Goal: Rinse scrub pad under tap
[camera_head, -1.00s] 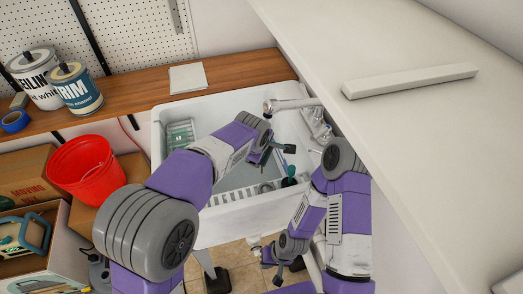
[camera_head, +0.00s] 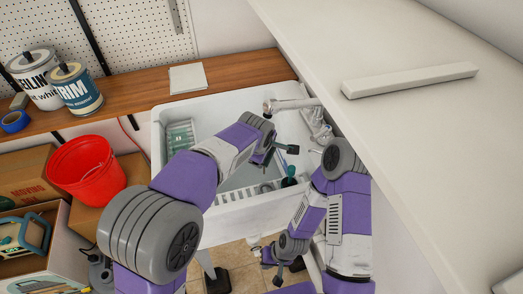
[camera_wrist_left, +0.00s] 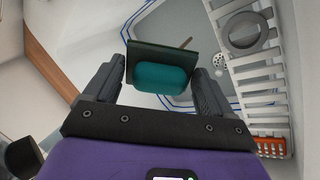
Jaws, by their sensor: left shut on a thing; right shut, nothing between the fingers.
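My left gripper (camera_wrist_left: 158,72) is shut on the scrub pad (camera_wrist_left: 160,78), which has a teal block on a darker green sheet in the left wrist view. In the head view this gripper (camera_head: 275,153) is over the sink basin, below and near the tap (camera_head: 288,104). The pad is hard to make out there, partly hidden by the gripper and arm. No water is visible at the spout. My right gripper (camera_head: 277,268) is shut and empty, low in front of the sink.
The white sink (camera_head: 157,150) has a slatted rack (camera_wrist_left: 240,98) along one side and a drain (camera_wrist_left: 247,62). Faucet handles (camera_head: 320,128) are at its right. A red bucket (camera_head: 87,170) stands on boxes at left. A white shelf (camera_head: 420,130) overhangs at right.

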